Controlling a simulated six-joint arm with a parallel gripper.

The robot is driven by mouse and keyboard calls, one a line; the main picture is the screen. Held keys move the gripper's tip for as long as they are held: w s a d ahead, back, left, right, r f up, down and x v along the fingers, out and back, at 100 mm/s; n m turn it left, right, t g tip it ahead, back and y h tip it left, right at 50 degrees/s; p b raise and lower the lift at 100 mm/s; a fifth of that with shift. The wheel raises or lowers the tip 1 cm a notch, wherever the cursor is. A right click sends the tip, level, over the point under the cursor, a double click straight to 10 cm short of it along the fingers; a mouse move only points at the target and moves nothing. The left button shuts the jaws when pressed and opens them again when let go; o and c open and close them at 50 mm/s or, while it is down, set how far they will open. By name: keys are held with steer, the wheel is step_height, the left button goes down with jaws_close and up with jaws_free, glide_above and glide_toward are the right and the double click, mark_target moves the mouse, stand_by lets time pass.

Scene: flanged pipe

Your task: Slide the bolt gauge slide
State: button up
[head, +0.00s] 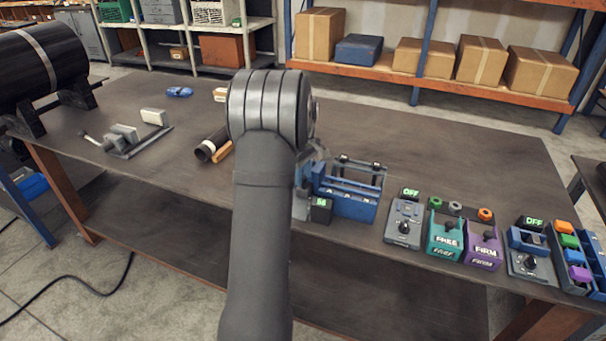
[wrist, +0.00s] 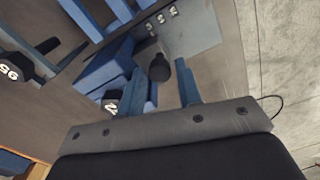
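The bolt gauge is likely the blue fixture (head: 345,198) just right of my arm in the head view, with a small dark display box at its front left. In the wrist view a dark rounded knob (wrist: 158,68) stands beside blue blocks (wrist: 108,65) and a grey plate (wrist: 192,32) with small markings; it appears to be the slide's handle. My gripper (wrist: 160,86) has its two blue fingers apart, one on each side of the knob in the picture. Contact with the knob is not visible. In the head view my arm hides most of the gripper.
Right of the fixture stand a grey switch box (head: 404,222), a teal box (head: 445,238), a purple box (head: 483,248) and another switch unit (head: 530,258). A black pipe piece (head: 212,145) and a grey clamp-like tool (head: 125,140) lie left. The table's back right is clear.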

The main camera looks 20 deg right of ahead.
steer(key=shift+f, duration=0.15)
jaws_close()
steer(key=shift+s+a, duration=2.3)
steer(key=shift+a, duration=0.05)
jaws_free()
steer(key=shift+a, duration=0.1)
